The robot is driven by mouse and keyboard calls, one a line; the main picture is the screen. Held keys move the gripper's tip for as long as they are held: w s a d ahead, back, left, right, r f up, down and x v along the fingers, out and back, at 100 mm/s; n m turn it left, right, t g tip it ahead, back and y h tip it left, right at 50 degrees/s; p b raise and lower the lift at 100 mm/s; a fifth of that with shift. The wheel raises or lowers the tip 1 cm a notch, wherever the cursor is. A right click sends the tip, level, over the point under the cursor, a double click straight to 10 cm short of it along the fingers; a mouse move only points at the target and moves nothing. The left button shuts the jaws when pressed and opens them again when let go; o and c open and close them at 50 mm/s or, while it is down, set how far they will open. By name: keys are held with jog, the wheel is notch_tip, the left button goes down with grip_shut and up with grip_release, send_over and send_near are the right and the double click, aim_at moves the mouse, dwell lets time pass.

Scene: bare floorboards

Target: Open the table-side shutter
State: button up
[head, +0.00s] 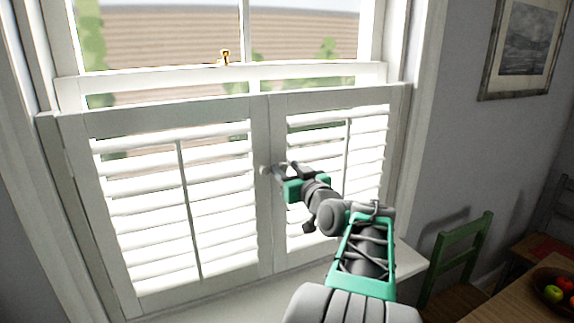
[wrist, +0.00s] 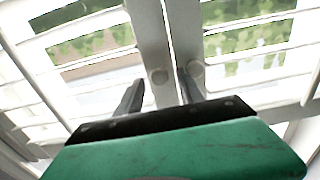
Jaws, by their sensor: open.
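The table-side shutter (head: 368,146) is the right panel, white with slats, and it looks closed, level with the left shutter (head: 215,190). Both also show in the wrist view, the right one (wrist: 262,45) and the left one (wrist: 75,48), with a narrow seam between them. Each has a small round knob beside the seam, the right knob (wrist: 197,70) and the left knob (wrist: 159,76). My gripper (head: 279,170) is open in front of the seam. In the wrist view its right finger overlaps the right knob's left edge; I cannot tell if they touch.
A window sill (head: 412,262) runs below the shutters. A green chair (head: 462,252) and a wooden table (head: 510,300) with a fruit bowl (head: 545,283) stand at the lower right. A framed picture (head: 523,45) hangs on the right wall.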

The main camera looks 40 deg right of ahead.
jog(key=shift+w, duration=0.1)
jog(key=shift+c, duration=0.3)
grip_shut()
dwell(1.1)
